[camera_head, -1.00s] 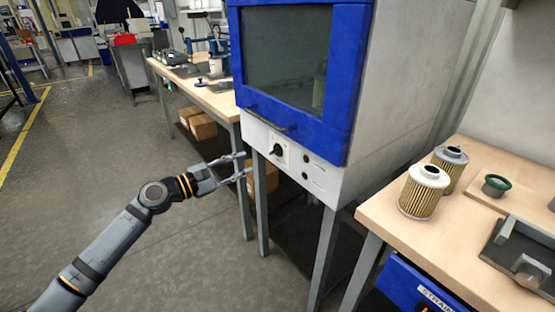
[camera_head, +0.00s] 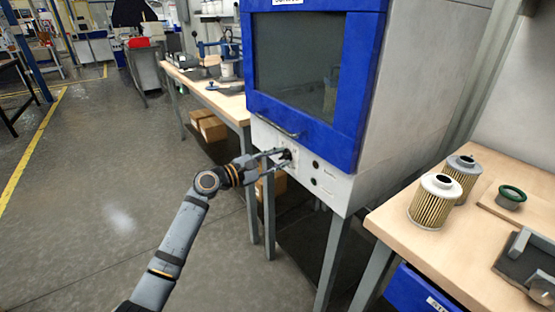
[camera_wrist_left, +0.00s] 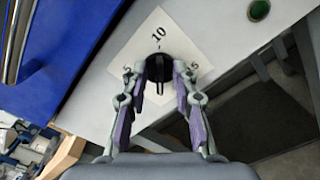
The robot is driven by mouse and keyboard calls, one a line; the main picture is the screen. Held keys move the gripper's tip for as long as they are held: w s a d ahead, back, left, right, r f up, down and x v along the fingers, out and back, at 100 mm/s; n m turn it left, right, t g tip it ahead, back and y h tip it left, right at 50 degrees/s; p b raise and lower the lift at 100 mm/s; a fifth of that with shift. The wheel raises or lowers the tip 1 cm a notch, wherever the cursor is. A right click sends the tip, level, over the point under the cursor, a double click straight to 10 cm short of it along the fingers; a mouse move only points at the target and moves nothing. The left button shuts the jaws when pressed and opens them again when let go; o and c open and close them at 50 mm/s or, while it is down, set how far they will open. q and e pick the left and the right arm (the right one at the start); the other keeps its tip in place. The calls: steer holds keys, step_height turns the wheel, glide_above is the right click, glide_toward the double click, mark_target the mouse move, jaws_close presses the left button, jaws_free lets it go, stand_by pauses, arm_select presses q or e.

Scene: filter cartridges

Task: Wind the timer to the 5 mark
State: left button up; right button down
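The timer is a black knob (camera_wrist_left: 158,69) on a white dial plate (camera_wrist_left: 153,38), low on the front panel of the blue-and-white cabinet. In the left wrist view, 10 is printed above the knob, a 5 at its left, and a partly covered number ending in 5 at its right. The knob's narrow ridge stands roughly upright in that view. My left gripper (camera_wrist_left: 160,77) is open, with one finger on each side of the knob; firm contact is not visible. The head view shows the left gripper (camera_head: 279,160) at the panel. My right gripper is not in view.
The cabinet door (camera_head: 298,65) with its bar handle (camera_head: 275,125) is above the panel. Filter cartridges (camera_head: 435,203) stand on the bench at the right. Floor to the left is clear.

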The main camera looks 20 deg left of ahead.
arm_select(q)
jaws_close()
